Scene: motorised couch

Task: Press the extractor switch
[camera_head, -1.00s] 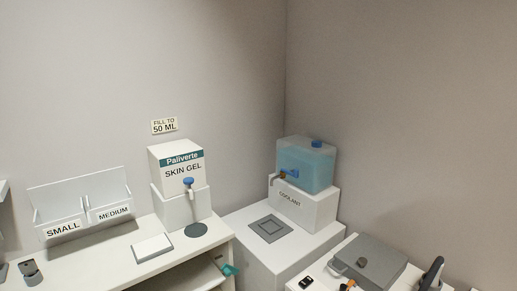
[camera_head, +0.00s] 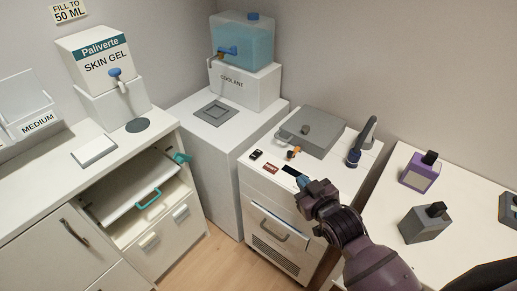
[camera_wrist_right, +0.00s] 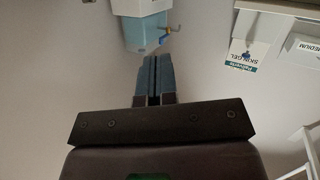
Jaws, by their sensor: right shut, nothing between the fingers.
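A white cabinet (camera_head: 262,187) with a grey lid (camera_head: 312,130) stands at the centre right. A small black switch-like part (camera_head: 256,154) sits on its top near the left front edge, with a red label (camera_head: 271,168) nearby. I cannot read any extractor marking. My right gripper (camera_head: 303,182) is shut and empty, its blue fingertips by the front edge of the cabinet top, right of the switch-like part and apart from it. In the right wrist view the shut fingers (camera_wrist_right: 155,78) point toward the wall and coolant tank, which appears upside down. My left gripper is out of view.
An orange-tipped part (camera_head: 293,152) and a dark hose-like handle (camera_head: 358,147) stand on the cabinet top. The coolant tank (camera_head: 243,40) stands behind left. A purple box (camera_head: 419,172) and grey box (camera_head: 425,223) sit at right.

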